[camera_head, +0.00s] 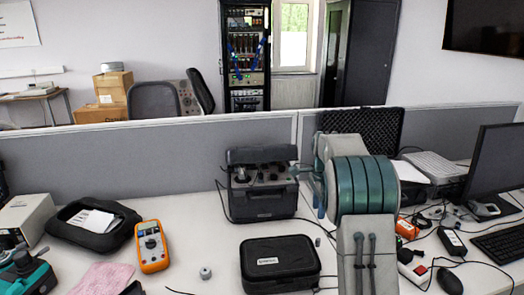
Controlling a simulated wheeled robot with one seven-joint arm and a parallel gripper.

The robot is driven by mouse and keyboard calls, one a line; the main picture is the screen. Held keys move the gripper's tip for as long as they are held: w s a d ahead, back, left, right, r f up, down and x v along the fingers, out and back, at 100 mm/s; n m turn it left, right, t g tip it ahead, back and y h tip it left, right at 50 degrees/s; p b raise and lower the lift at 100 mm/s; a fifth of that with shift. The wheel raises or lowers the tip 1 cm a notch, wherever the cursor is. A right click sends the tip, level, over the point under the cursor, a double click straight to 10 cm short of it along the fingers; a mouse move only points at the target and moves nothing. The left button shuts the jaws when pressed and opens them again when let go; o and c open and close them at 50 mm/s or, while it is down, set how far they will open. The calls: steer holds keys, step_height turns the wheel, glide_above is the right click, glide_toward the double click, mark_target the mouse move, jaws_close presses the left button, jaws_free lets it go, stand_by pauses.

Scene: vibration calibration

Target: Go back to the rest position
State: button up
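My arm (362,190) rises at the right of centre, with grey and teal links in front of the desk. I cannot make out my gripper or its fingers, nor whether it holds anything. A dark portable device with knobs on top (262,195) stands on the desk just left of my arm. A small metal cylinder (205,273) stands upright alone on the desk, in front of that device and to its left.
A closed black case (280,264) lies left of my lower arm. An orange multimeter (152,246) and open black pouch (97,222) lie left. An open foam-lined case (362,128) stands behind my arm. A monitor (497,165), cables and mouse (449,281) crowd the right. A grey partition (120,160) backs the desk.

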steer(key=s+a+r+n+t, duration=0.1)
steer(key=s+a+r+n, duration=0.4)
steer(key=s, duration=0.4)
steer(key=s+a+n+t+p, duration=0.1)
steer(key=s+n, duration=0.5)
steer(key=s, duration=0.7)
steer(key=s+a+n, duration=0.3)
steer(key=s+n, duration=0.3)
steer(key=s, duration=0.6)
steer(key=shift+s+a+t+p, duration=0.3)
steer(key=shift+s+t+p, duration=0.1)
